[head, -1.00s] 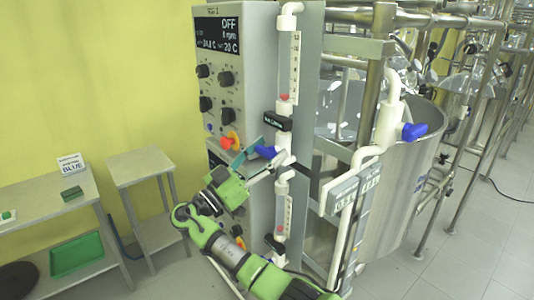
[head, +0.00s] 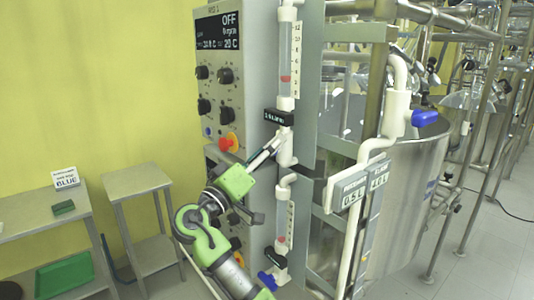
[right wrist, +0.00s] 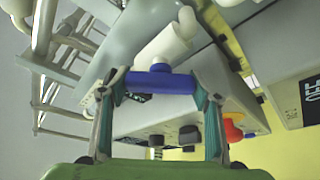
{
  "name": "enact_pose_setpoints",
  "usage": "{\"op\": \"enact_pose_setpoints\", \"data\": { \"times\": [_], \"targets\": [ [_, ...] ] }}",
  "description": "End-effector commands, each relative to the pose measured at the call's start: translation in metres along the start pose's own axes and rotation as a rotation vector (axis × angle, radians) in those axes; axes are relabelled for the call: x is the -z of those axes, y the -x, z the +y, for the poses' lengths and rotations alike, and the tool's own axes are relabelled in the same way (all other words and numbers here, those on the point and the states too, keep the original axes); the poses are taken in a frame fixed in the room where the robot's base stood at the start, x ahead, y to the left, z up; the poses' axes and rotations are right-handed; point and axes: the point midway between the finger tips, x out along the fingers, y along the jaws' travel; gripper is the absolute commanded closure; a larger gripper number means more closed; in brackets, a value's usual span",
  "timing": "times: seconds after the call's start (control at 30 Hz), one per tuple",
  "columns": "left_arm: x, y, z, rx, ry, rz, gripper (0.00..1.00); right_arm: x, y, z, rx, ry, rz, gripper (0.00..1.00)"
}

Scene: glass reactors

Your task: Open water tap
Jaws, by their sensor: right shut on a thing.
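The upper valve of the white pipe column (head: 285,150) stands beside the control box. My right gripper (head: 268,149) reaches it from the left in the head view. In the right wrist view, the blue tap handle (right wrist: 160,82) lies crosswise between the two fingers of this gripper (right wrist: 157,78), which is shut on it. The handle is hidden in the head view. The flow meter (head: 288,62) above the valve has a red float partway up its tube. My left gripper is not in view.
The control box (head: 233,85) with knobs and a red-yellow button stands left of the pipes. Other blue handles are at the right pipe (head: 425,118) and low on the column (head: 267,281). A steel vessel (head: 405,190) stands to the right. Small tables (head: 135,178) are at left.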

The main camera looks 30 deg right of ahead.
Motion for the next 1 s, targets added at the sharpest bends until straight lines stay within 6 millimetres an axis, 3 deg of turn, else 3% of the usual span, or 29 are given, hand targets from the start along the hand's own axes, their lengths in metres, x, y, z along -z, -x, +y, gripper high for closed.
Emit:
{"op": "enact_pose_setpoints", "data": {
  "times": [0.6, 1.0],
  "targets": [
    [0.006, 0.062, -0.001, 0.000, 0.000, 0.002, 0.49, 0.005, -0.002, 0.002, 0.217, 0.520, 0.000, 0.64],
    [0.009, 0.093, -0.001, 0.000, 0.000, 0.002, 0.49, 0.002, -0.001, -0.001, 0.297, 0.719, 0.001, 0.64]
  ]
}}
